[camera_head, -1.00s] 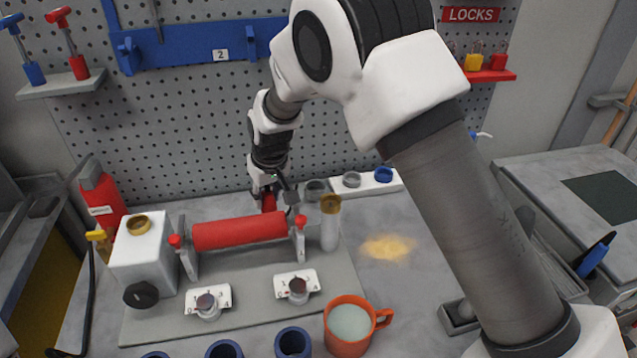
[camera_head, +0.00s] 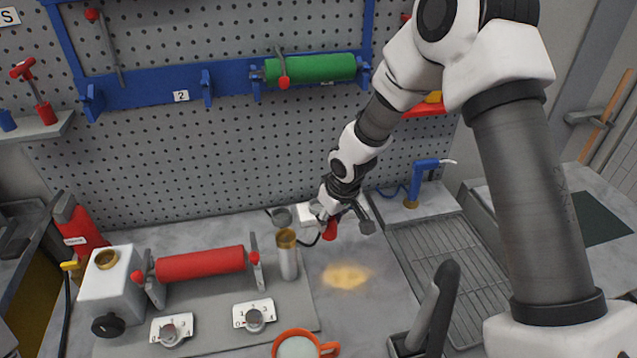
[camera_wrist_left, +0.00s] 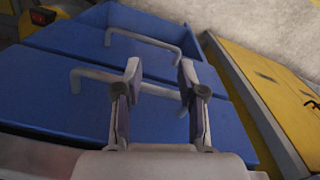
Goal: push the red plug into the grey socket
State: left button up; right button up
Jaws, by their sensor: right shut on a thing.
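The red plug (camera_head: 330,231) is in my right gripper (camera_head: 336,222), in the head view, above the back of the bench and right of the brass-topped cylinder. The gripper is shut on it and covers part of it. A grey round socket-like piece (camera_head: 281,217) stands just left of the gripper, apart from the plug. A white block (camera_head: 309,213) shows between them, partly hidden by the gripper; any sockets on it are hidden. My left gripper (camera_wrist_left: 160,82) is open and empty in the left wrist view, in front of blue drawers.
A red roller (camera_head: 200,264) and the brass-topped cylinder (camera_head: 288,255) stand left of the plug. A wire rack (camera_head: 450,255) and blue hand tool (camera_head: 424,178) are at right.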

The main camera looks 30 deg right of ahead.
jog(key=w+d+b, duration=0.1)
jog(key=w, duration=0.3)
jog(key=w+d+b, duration=0.1)
jog(key=w, duration=0.3)
jog(key=w+d+b, duration=0.1)
jog(key=w, duration=0.4)
jog(key=shift+d+f, duration=0.25)
jog(key=shift+f, duration=0.05)
notch_tip(320, 180, down, 3)
jog(key=b, duration=0.3)
jog(key=shift+s+d+f, duration=0.1)
jog(key=shift+s+f, duration=0.05)
jog(key=shift+f, duration=0.05)
jog(key=shift+w+r, duration=0.1)
jog(key=shift+w, duration=0.1)
pick_arm(q)
notch_tip(320, 180, down, 4)
jog(key=shift+d+r, duration=0.1)
pick_arm(e)
jog(key=shift+s, duration=0.1)
jog(key=o, duration=1.2)
jog(key=shift+c, duration=0.2)
